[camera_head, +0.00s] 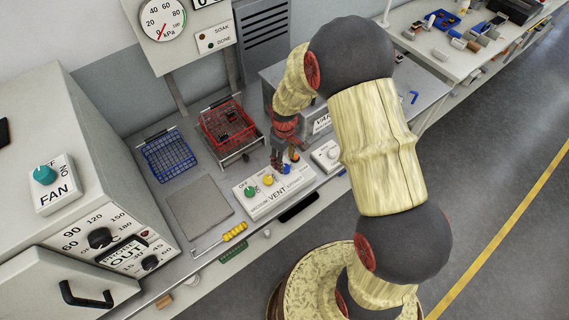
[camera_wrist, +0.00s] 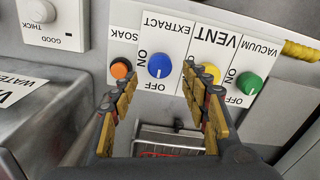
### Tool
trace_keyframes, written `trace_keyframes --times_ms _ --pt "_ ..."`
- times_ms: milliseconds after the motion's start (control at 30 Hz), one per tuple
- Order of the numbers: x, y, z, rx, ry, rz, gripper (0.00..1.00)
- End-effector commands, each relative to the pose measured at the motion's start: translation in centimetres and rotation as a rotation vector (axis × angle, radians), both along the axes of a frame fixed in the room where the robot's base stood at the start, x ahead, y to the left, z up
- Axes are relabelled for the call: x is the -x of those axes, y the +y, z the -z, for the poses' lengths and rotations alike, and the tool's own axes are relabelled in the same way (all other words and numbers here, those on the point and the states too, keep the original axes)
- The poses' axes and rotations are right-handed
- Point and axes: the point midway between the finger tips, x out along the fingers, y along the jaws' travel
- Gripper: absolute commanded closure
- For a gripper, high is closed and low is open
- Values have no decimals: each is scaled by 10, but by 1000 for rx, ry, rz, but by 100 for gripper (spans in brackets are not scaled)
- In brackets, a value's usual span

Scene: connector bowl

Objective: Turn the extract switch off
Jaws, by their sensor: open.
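The extract switch is a blue round knob (camera_wrist: 160,65) on a white plate (camera_wrist: 166,32) lettered EXTRACT, upside down in the wrist view, with ON to its left and OFF below it. A small pale mark shows on the knob; its exact setting is hard to read. In the head view the blue knob (camera_head: 286,167) is partly hidden by my gripper (camera_head: 284,156). My gripper (camera_wrist: 161,76) is open, its fingertips on either side of the blue knob in the wrist view. I cannot tell whether they touch it.
An orange SOAK knob (camera_wrist: 120,69) sits close on one side; a yellow VENT knob (camera_wrist: 211,72) and green VACUUM knob (camera_wrist: 249,83) sit on the other. Behind the panel stand a red wire basket (camera_head: 222,122) and a blue one (camera_head: 168,156). A bare grey plate (camera_head: 199,207) lies left.

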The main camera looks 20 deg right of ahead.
Motion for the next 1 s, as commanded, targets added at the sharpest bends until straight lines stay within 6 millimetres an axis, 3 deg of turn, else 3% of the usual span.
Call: trace_keyframes --times_ms 200,400,1000 --pt "-2 0 -47 0 -5 0 54" --pt "-1 0 -73 0 -2 0 54" --pt "-1 0 -81 0 0 0 54"
